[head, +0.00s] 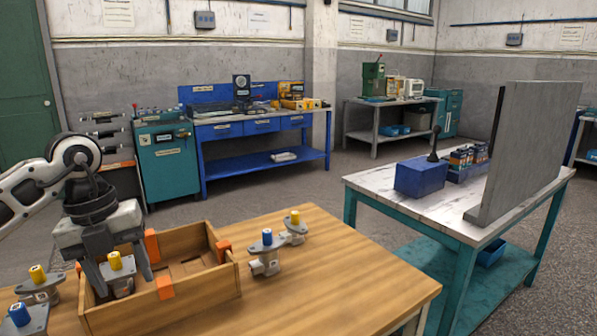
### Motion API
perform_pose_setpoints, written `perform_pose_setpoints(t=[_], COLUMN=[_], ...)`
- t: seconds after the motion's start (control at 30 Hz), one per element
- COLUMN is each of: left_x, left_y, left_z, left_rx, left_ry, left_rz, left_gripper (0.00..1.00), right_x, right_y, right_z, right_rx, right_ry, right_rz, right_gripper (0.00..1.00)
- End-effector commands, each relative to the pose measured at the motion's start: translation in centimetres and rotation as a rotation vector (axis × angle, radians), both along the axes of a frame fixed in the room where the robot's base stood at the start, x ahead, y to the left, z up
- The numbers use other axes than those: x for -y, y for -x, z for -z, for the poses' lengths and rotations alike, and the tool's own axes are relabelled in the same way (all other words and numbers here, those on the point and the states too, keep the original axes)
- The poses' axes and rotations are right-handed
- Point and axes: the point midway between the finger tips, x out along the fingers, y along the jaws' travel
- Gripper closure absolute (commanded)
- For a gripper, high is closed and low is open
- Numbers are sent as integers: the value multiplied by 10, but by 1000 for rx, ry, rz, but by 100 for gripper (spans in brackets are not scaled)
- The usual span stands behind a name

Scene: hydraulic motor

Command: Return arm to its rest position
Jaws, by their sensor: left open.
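My left gripper (124,284) comes in from the left and points down over the wooden box (190,312). Its fingers are apart, on either side of a grey hydraulic motor with a yellow cap (115,261) in the box's left part. I cannot tell whether a finger touches it. Two more motors stand on the table right of the box, one with a blue cap (266,253) and one with a yellow cap (295,228). At the left edge are a yellow-capped motor (38,286) and a blue-capped motor (22,318). My right gripper is not in view.
The wooden table (345,275) is clear at right. Beyond it stands a teal-legged workbench (375,184) with a blue box (420,177) and an upright grey panel (530,150).

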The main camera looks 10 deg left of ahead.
Motion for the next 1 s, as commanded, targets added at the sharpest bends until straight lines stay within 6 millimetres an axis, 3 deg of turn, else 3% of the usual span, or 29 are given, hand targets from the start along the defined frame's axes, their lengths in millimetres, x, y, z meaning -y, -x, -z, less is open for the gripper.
perform_pose_setpoints(t=[0.17,0.37,0.5,0.6,0.7,0.8,0.87,0.93,1.0], left_x=[55,138,229,273,284,269,252,230,211], left_y=[2,17,46,57,50,33,25,25,37], left_z=[27,52,52,31,17,28,50,91,138], left_rx=[1,12,43,100,166,222,238,233,199], left_ry=[186,522,996,1380,1681,1854,1883,1839,1728], left_rz=[137,284,322,184,-102,-510,-793,-1136,-1447], left_gripper=[46,46,46,46,46,46,46,46,46], right_x=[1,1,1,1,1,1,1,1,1], right_y=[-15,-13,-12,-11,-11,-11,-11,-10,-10], right_z=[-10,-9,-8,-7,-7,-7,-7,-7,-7], right_rx=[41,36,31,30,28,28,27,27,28], right_ry=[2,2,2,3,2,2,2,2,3], right_rz=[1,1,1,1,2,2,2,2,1], right_gripper=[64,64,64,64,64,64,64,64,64])
